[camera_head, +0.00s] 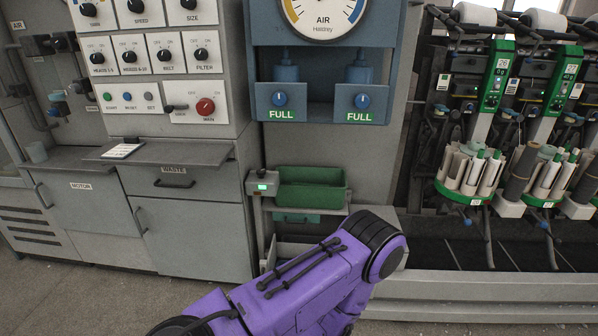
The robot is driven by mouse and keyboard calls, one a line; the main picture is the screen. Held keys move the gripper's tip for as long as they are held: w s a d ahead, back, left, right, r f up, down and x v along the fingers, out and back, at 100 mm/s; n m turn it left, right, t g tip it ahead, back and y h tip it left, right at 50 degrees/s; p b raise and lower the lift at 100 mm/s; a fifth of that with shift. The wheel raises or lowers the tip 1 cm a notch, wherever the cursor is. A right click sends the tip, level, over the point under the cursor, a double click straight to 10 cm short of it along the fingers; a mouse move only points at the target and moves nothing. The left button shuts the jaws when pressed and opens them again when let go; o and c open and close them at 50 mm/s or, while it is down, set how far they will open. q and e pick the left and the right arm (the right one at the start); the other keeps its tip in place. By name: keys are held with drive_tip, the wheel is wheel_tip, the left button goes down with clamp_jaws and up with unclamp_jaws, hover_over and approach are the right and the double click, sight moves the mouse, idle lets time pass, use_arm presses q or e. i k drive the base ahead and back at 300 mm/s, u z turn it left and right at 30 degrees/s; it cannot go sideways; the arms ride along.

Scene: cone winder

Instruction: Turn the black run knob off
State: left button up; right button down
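No knob with a readable "run" label shows. On the panel at the upper left, black knobs with on/off marks include the HEADS 1-5 knob (97,58), the HEADS 6-10 knob (130,56), the RECT knob (165,55) and the FILTER knob (201,54). Above them are the black SPEED knob (135,5) and SIZE knob (188,3). I cannot tell which is the run knob, and the pointers are too small to read surely. Neither of my grippers is in view. A purple link of my arm covers the bottom middle, well below the panel.
Below the knobs are small buttons (127,96) and a red MAIN knob (205,106). A grey shelf (190,152) juts out beneath. A blue AIR unit (321,60) stands in the middle, above a green tray (311,187). Winding heads (497,75) stand at right.

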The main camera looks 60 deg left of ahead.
sight(260, 172)
drive_tip(key=u, duration=0.3)
drive_tip(key=i, duration=1)
drive_tip(key=u, duration=1.45)
drive_tip(key=i, duration=0.8)
drive_tip(key=u, duration=0.55)
drive_tip(key=k, duration=1.35)
drive_tip(key=u, duration=0.4)
